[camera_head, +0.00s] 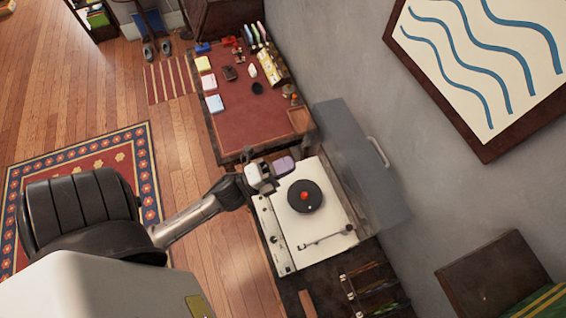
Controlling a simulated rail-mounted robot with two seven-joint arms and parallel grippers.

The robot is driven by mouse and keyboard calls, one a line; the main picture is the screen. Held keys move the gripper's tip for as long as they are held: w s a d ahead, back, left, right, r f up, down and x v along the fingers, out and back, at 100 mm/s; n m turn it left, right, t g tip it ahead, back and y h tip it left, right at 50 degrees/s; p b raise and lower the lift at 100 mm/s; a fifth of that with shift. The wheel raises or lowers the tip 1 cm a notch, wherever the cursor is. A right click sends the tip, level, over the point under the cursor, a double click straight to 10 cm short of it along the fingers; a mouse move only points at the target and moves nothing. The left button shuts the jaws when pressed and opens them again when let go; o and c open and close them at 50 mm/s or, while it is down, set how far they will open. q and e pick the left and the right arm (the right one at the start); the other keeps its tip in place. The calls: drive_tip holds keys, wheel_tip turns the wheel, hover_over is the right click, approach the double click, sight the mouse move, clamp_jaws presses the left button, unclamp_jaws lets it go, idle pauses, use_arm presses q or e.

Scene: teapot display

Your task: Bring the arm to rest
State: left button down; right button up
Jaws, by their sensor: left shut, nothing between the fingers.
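My left arm comes in from the lower left. Its gripper (272,174) is shut and empty. It appears over the far left corner of a white record player (320,209); I cannot tell whether it touches anything there. A black record with a red centre (304,196) lies on the player, just below and right of the gripper. My right gripper does not show.
The player's grey lid (360,165) stands raised at the wall side. Beyond is a red-topped desk (240,110) with several small items. A patterned rug (145,165) lies on the wooden floor at left. A wave picture (490,60) hangs on the wall.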

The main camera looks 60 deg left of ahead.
use_arm(q)
drive_tip(key=shift+s+a, duration=0.1)
drive_tip(key=shift+s, duration=0.3)
